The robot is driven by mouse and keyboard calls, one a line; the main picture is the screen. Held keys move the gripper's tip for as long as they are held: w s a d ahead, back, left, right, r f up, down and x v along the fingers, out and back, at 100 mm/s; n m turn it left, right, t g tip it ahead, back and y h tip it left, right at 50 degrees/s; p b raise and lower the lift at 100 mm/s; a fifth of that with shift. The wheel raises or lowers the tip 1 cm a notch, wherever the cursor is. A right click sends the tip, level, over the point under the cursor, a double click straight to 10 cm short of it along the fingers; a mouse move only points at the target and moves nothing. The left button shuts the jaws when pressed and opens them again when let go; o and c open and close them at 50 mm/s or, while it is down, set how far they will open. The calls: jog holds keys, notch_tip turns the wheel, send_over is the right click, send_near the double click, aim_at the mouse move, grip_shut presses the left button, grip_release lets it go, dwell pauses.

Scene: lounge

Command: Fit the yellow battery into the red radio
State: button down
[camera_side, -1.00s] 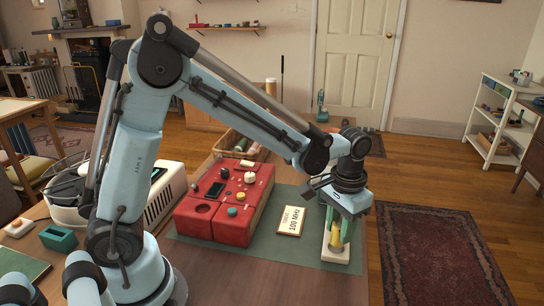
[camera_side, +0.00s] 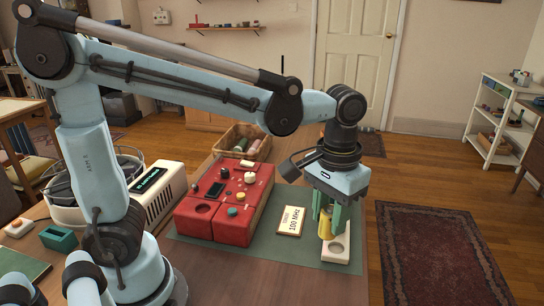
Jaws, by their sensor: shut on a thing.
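The yellow battery (camera_side: 325,225) is upright between the green fingers of my gripper (camera_side: 327,215), which is shut on it. It is held over the left part of a white holder block (camera_side: 336,254), whose round hole shows below and right of it. Whether its lower end is clear of the block is hard to tell. The red radio (camera_side: 218,233) lies to the left on the green mat (camera_side: 270,251). A round recess (camera_side: 202,209) shows at its near left, and a teal knob, a white knob and a dark display are on its top.
A card reading "100 MHz" (camera_side: 291,221) lies on the mat between the radio and my gripper. A white device with a display (camera_side: 158,192) stands left of the radio. A wicker basket (camera_side: 243,142) stands behind it. The table's right edge is close to the holder.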

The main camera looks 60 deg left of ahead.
jog(key=s+a+r+n, duration=0.1)
jog(key=s+a+n, duration=0.1)
jog(key=a, duration=0.5)
jog(key=s+a+n, duration=0.2)
jog(key=a+n, duration=0.1)
jog(key=a, duration=0.5)
jog(key=s+a+n, duration=0.5)
jog(key=s+a, duration=0.6)
jog(key=shift+s+d+f, duration=0.1)
jog(key=shift+f, duration=2.75)
jog(key=shift+f, duration=0.9)
jog(key=c, duration=0.7)
grip_release()
jog(key=shift+r, duration=3.75)
